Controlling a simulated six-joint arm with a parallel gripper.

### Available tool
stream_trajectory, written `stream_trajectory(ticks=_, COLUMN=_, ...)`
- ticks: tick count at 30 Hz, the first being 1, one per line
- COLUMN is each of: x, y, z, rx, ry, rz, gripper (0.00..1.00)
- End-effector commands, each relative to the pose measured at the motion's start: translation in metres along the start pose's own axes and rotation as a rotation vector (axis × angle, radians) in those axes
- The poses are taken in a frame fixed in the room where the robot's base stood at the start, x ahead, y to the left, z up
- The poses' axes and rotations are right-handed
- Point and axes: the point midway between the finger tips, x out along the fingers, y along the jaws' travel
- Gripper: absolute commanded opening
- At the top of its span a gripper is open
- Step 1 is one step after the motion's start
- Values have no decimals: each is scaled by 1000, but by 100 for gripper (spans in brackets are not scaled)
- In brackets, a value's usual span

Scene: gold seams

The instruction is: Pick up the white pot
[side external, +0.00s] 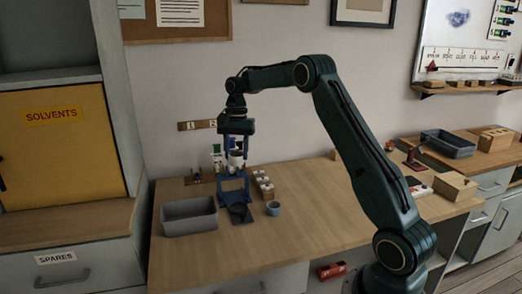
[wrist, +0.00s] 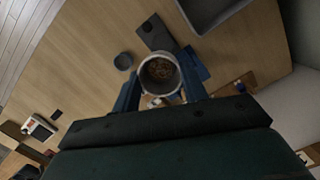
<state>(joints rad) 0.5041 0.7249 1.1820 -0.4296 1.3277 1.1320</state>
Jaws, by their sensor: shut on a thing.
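The white pot (wrist: 143,76) is round, with a pale rim and brown contents inside, in the wrist view. My gripper (wrist: 160,88) is shut on it, with a blue finger on each side. In the side view, my gripper (side external: 236,158) points down at the back left of the bench, and the pot (side external: 237,159) shows small between the fingers. A blue stand-like piece (side external: 234,186) is below it. I cannot tell from these views how far the pot is from what lies beneath. The pot's underside is hidden.
A grey bin (side external: 188,224) stands left of the gripper. A dark square piece (side external: 240,214) and a small grey-blue cup (side external: 273,209) are in front. A wooden block with white tops (side external: 263,187) is to the right. The bench's middle (side external: 330,205) is clear.

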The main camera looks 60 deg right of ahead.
Motion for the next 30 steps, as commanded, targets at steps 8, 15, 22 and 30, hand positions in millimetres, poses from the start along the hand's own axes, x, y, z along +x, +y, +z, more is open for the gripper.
stream_trajectory(ticks=8, x=-16, y=0, z=2, rx=0, ry=2, rz=1, gripper=19)
stream_trajectory(ticks=15, x=-17, y=0, z=2, rx=0, ry=3, rz=1, gripper=19)
stream_trajectory(ticks=22, x=-17, y=0, z=2, rx=0, ry=2, rz=1, gripper=19)
stream_trajectory(ticks=30, x=-17, y=2, z=3, rx=0, ry=1, rz=1, gripper=19)
